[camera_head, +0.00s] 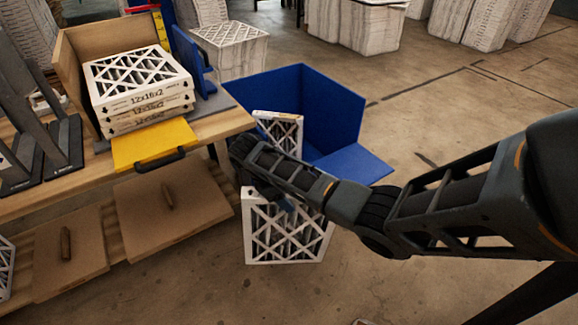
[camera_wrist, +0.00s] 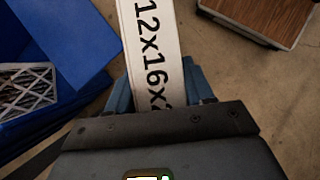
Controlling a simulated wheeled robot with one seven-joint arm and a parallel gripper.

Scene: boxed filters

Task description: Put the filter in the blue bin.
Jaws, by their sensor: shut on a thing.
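A white-framed filter (camera_head: 288,238) with a dark criss-cross face hangs upright below my gripper (camera_head: 270,195), in front of the blue bin. In the wrist view, my gripper's blue fingers (camera_wrist: 160,88) are shut on this filter's white edge (camera_wrist: 152,40), marked "12x16x". The gripper partly hides its top in the head view. The open blue bin (camera_head: 335,105) stands behind my arm, its front flap lowered. It is at the left of the wrist view (camera_wrist: 75,35). Another filter (camera_head: 291,125) stands tilted at the bin's left side; it also shows in the wrist view (camera_wrist: 25,85).
A wooden bench (camera_head: 215,126) at the left holds a stack of filters (camera_head: 140,85) in a wooden holder, with a yellow plate (camera_head: 152,143) in front. Brown panels (camera_head: 172,205) sit below. Open floor (camera_head: 440,115) lies right of the bin.

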